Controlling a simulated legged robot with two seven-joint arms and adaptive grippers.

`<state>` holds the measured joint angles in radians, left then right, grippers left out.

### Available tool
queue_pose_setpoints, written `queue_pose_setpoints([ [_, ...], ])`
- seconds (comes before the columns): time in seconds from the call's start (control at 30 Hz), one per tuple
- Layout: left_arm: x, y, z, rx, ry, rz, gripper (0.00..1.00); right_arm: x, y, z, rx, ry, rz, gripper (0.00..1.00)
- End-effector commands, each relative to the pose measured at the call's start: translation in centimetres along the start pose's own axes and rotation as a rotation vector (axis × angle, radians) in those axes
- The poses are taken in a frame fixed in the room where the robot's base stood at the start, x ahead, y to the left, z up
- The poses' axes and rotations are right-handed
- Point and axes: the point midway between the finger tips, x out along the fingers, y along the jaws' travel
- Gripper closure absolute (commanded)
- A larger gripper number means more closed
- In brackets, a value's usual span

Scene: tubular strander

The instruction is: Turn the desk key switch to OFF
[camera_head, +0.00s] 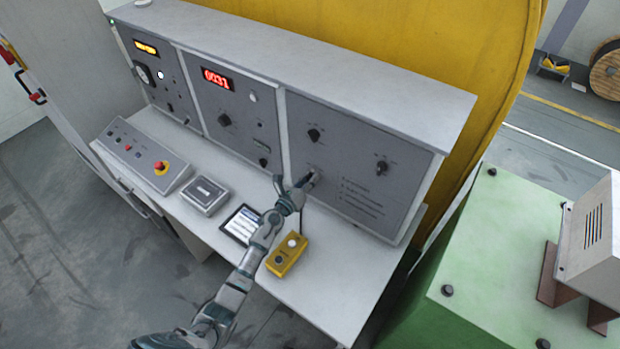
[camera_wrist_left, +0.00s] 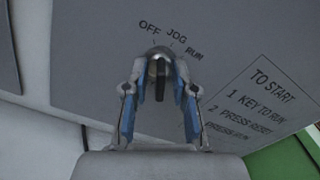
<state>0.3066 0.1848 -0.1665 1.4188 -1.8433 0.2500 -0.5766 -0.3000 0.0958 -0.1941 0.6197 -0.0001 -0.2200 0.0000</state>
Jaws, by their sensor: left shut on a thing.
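The key switch (camera_wrist_left: 159,53) is a round metal barrel on the grey desk panel, with OFF, JOG and RUN printed in an arc above it. Its dark key (camera_wrist_left: 160,82) stands out between the fingers of my left gripper (camera_wrist_left: 161,72). The blue-lined fingers are shut on the key, one on each side. In the head view my left gripper (camera_head: 300,185) is at the lower part of the right-hand panel and largely hides the switch. Which label the key points to is hard to tell. My right gripper is not in view.
Two dark knobs (camera_head: 314,134) and (camera_head: 382,167) sit on the same panel. A yellow button box (camera_head: 285,262), a tablet (camera_head: 240,225) and a grey device (camera_head: 203,196) lie on the desk. A red emergency button (camera_head: 161,167) is further left. A green machine (camera_head: 480,270) stands at right.

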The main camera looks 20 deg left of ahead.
Motion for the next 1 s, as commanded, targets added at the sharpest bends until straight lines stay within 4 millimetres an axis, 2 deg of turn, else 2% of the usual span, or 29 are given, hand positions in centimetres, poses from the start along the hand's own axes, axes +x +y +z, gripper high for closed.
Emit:
queue_pose_setpoints([
  [0.1,0.0,-0.2,0.6,-0.122,-0.001,0.002,1.00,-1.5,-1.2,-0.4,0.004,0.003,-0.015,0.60],
  [0.27,0.0,0.1,0.6,-0.275,-0.006,0.005,1.00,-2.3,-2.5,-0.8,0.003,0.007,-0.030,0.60],
  [0.63,0.0,0.2,0.5,-0.319,-0.009,0.005,1.00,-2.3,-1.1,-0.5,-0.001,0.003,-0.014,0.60],
  [0.67,0.0,0.2,0.5,-0.319,-0.009,0.005,0.67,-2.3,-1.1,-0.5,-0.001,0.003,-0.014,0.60],
  [1.0,-0.3,0.2,0.2,-0.318,-0.004,0.005,0.67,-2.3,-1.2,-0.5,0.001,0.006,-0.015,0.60],
])
